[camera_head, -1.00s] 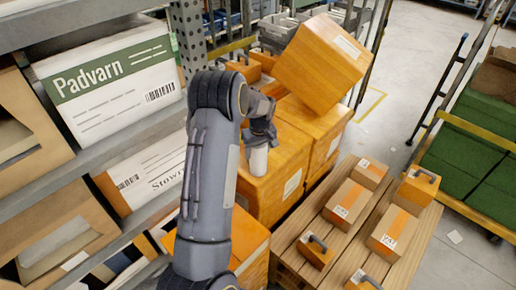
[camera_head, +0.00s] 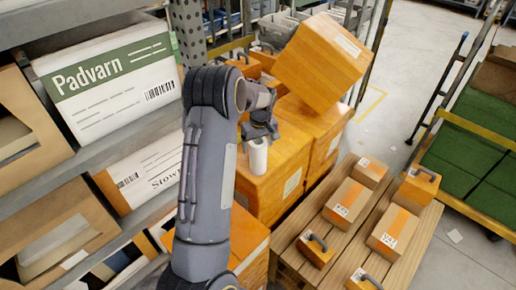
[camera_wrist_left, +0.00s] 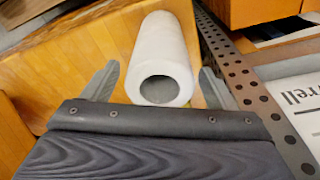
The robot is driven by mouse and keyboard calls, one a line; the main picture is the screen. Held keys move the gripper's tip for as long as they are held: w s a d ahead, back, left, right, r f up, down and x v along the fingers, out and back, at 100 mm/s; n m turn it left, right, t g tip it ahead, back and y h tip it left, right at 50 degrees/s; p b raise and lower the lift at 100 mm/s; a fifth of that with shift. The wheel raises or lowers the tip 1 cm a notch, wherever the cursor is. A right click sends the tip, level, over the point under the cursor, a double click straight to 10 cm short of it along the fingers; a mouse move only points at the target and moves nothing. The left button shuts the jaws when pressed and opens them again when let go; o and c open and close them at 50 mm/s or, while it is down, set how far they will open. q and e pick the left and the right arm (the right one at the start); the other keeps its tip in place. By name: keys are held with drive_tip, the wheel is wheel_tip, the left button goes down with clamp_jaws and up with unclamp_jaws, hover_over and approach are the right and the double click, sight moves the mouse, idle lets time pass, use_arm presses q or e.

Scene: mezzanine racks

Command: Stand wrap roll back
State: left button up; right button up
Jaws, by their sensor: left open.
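The white wrap roll (camera_head: 258,155) stands upright on top of an orange box (camera_head: 270,180) in the head view. In the left wrist view the roll (camera_wrist_left: 165,45) shows its hollow end towards the camera. My left gripper (camera_head: 259,131) is at the upper end of the roll. In the left wrist view its two fingers (camera_wrist_left: 160,82) are spread apart, one on each side of the roll, with gaps between them and it. The gripper is open and holds nothing. My right gripper is in neither view.
A tilted orange box (camera_head: 320,65) rests on the stack behind the roll. Shelves with cartons (camera_head: 105,85) stand close on the left. A pallet (camera_head: 350,240) with small boxes is at the front right.

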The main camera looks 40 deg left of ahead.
use_arm(q)
drive_tip(key=s+d+r+m+t+h+b, duration=0.1)
drive_tip(key=s+d+r, duration=0.2)
drive_tip(key=r, duration=0.4)
drive_tip(key=s+d+r+m+t+h, duration=0.1)
drive_tip(key=s+d+r, duration=0.2)
drive_tip(key=r, duration=0.4)
drive_tip(key=s+d+m+t+h, duration=0.1)
drive_tip(key=s+d+m, duration=0.3)
drive_tip(key=s+d, duration=0.5)
drive_tip(key=s+d+m+t+h, duration=0.2)
drive_tip(key=s+d+m, duration=0.3)
drive_tip(key=s+d, duration=0.4)
drive_tip(key=s, duration=0.5)
drive_tip(key=shift+s+r, duration=0.2)
